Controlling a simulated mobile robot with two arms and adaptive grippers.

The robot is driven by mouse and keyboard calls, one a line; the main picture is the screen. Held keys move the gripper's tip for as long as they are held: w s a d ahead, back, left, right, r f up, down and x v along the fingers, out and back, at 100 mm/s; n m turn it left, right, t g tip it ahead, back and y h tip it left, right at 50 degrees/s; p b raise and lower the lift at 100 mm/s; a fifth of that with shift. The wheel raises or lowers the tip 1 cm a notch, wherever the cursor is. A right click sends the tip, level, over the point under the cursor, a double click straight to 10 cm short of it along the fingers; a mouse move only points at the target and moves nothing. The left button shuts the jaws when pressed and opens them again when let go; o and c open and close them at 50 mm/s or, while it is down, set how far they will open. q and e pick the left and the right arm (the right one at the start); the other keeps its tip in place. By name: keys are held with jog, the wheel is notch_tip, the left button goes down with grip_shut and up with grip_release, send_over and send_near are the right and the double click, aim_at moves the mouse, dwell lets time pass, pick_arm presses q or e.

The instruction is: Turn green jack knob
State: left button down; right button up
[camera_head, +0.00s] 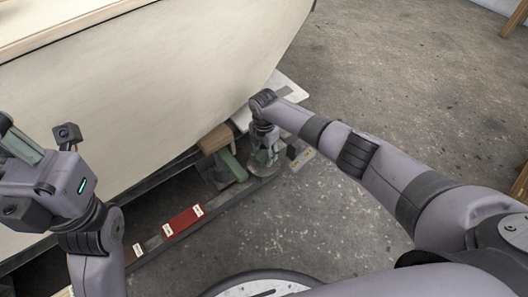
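A green jack (233,166) stands on the dark beam under the hull, with a brown wooden block (215,139) on top of it. My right gripper (264,155) points down just right of the jack, over a greenish round part at the beam's end. This may be the knob, but the wrist and gripper cover much of it. I cannot tell whether the fingers touch it or how far apart they are. My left gripper (22,150) is raised at the left edge, away from the jack. Its fingers are partly out of frame.
The pale plywood hull (150,85) fills the upper left and overhangs the jack. The dark beam (155,242) runs along the floor with a red labelled plate (183,221) on it. A white board (287,91) lies behind my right wrist. Concrete floor is open at the right.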

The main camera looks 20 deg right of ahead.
jog(key=c, duration=0.7)
jog(key=shift+o, duration=0.2)
